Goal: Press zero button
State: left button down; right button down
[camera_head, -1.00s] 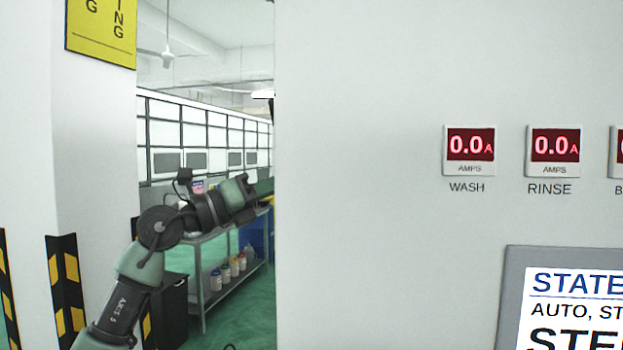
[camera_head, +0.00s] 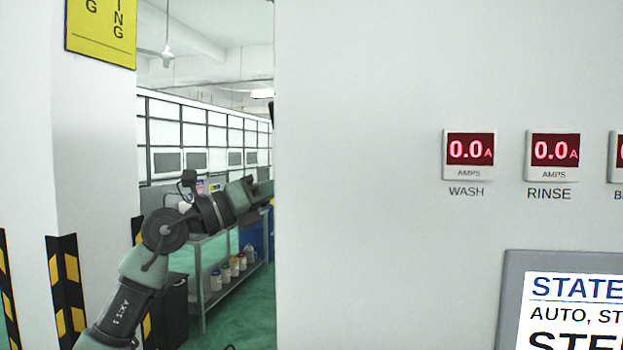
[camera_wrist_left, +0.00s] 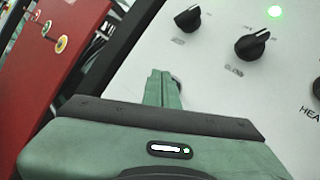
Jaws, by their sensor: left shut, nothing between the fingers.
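My left gripper shows in the left wrist view (camera_wrist_left: 162,80), with its green fingers shut and empty. The fingers are in front of a pale panel (camera_wrist_left: 215,75) with black knobs; I cannot tell whether they touch it. In the head view my left arm comes in from the lower left, and its front end reaches the edge of the white wall, where the fingertips are not visible. No button marked zero can be made out. Several round buttons (camera_wrist_left: 61,44) sit on a red box at the left of the wrist view, their labels too small to read. My right gripper is not in view.
The white wall holds WASH (camera_head: 470,150) and RINSE (camera_head: 554,150) displays reading 0.0 and a grey-framed screen (camera_head: 513,300). A shelf (camera_head: 225,290) stands behind my arm.

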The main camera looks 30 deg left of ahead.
pick_arm(q)
jog(key=shift+w+d, duration=0.1)
jog(key=shift+d, duration=0.35)
dwell(0.8)
jog(key=shift+f, duration=0.1)
jog(key=shift+a, duration=0.75)
jog(key=shift+a, duration=0.1)
jog(key=shift+s+a+b, duration=0.2)
jog(key=shift+s+a, duration=0.05)
jog(key=shift+a, duration=0.55)
jog(key=shift+s+a+b, duration=0.2)
jog(key=shift+s+a, duration=0.05)
jog(key=shift+a, duration=0.5)
jog(key=shift+s+a+b, duration=0.2)
jog(key=shift+s+a, duration=0.05)
jog(key=shift+a, duration=0.55)
